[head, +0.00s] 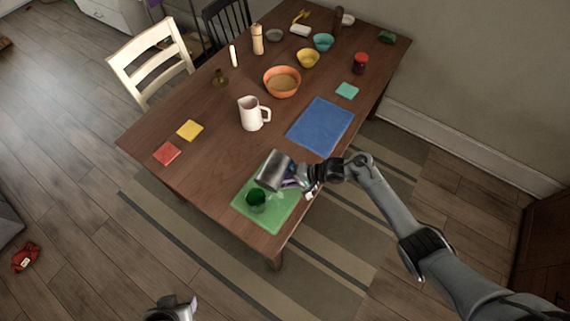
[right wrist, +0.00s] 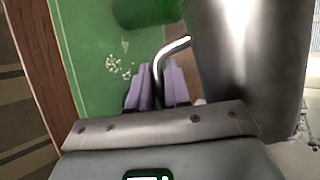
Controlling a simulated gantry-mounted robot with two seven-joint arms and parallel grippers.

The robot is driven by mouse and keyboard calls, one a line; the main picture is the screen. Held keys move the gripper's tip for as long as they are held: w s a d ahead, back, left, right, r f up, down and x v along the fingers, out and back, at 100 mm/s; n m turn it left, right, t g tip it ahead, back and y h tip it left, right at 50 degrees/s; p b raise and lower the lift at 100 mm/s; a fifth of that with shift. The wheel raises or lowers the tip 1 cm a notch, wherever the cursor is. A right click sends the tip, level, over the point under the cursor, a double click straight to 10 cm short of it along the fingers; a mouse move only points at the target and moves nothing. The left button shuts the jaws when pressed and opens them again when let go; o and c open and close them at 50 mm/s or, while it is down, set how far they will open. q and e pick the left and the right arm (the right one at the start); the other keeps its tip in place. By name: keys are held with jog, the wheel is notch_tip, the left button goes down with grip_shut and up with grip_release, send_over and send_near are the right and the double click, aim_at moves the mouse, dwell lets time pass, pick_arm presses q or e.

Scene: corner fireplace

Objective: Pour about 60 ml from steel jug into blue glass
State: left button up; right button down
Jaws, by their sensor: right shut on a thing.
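The steel jug (head: 272,170) is held tilted above the green mat (head: 290,212). My right gripper (head: 303,182) is shut on its handle. In the right wrist view, the curved handle (right wrist: 176,46) lies between the fingers (right wrist: 158,88), and the jug body (right wrist: 248,60) fills the right side. A glass (head: 256,198) stands on the mat just below the jug. It looks dark green, also at the top of the right wrist view (right wrist: 146,12); I see no clearly blue glass. My left gripper (head: 180,306) is only partly in view at the bottom, away from the table.
Small pale specks (right wrist: 118,67) lie on the mat near the glass. A white pitcher (head: 250,114), a blue mat (head: 321,126) and an orange bowl (head: 282,82) are farther back on the table. Red (head: 167,153) and yellow (head: 190,130) squares lie at left. The table's near edge is close.

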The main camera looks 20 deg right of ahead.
jog(key=shift+s+a+r, duration=0.1)
jog(key=shift+a+r, duration=0.05)
jog(key=shift+a, duration=0.05)
jog(key=shift+s+a, duration=0.1)
jog(key=shift+s+a, duration=0.1)
jog(key=shift+s+a+r+y, duration=0.1)
jog(key=shift+a+y, duration=0.05)
jog(key=shift+y, duration=0.15)
dwell(0.4)
jog(key=shift+f, duration=0.35)
jog(key=shift+s+f+n+t+h+b, duration=0.2)
jog(key=shift+n+t+h+b, duration=0.2)
jog(key=shift+h+b, duration=0.35)
jog(key=shift+w+r, duration=0.1)
